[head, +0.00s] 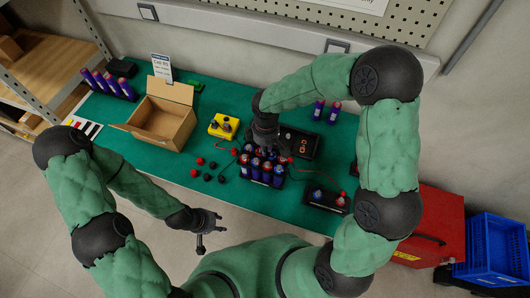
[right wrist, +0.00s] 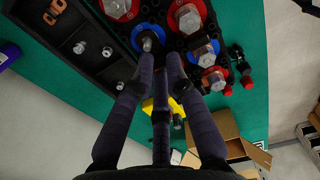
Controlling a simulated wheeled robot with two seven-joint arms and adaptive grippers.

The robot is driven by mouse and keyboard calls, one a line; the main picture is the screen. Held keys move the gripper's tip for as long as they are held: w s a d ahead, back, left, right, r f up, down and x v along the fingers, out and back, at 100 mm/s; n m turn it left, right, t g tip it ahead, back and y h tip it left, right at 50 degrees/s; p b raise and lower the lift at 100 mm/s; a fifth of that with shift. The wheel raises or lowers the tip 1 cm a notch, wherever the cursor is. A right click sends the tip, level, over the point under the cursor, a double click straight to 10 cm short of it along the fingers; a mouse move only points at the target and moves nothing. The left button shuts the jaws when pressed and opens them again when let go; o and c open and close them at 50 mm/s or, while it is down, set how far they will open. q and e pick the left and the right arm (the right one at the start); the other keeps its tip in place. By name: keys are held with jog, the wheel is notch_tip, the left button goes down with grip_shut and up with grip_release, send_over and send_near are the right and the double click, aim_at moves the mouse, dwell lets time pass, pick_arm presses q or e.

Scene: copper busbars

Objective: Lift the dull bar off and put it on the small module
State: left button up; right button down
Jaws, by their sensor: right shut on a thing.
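The battery module (head: 263,172), a black holder with blue and purple cells, stands on the green mat. The right wrist view shows its red and blue collars and hex bolts (right wrist: 203,50). My right gripper (right wrist: 163,66) is over this module, its fingers close together beside a blue-collared bolt (right wrist: 147,41). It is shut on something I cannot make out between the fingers. The dull bar cannot be told apart in either view. The small module (head: 325,199), black with blue and red terminals, lies at the right front of the mat. My left gripper (head: 211,225) is open and empty off the mat's front edge.
A black tray (head: 312,148) with copper pieces lies behind the battery module. A yellow device (head: 223,126), an open cardboard box (head: 162,122) and loose red and black caps (head: 208,177) are to the left. Purple cells (head: 318,110) stand behind. A red cabinet (head: 435,222) is at right.

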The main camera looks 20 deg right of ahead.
jog(key=shift+r+p, duration=1.7)
jog(key=shift+r, duration=0.3)
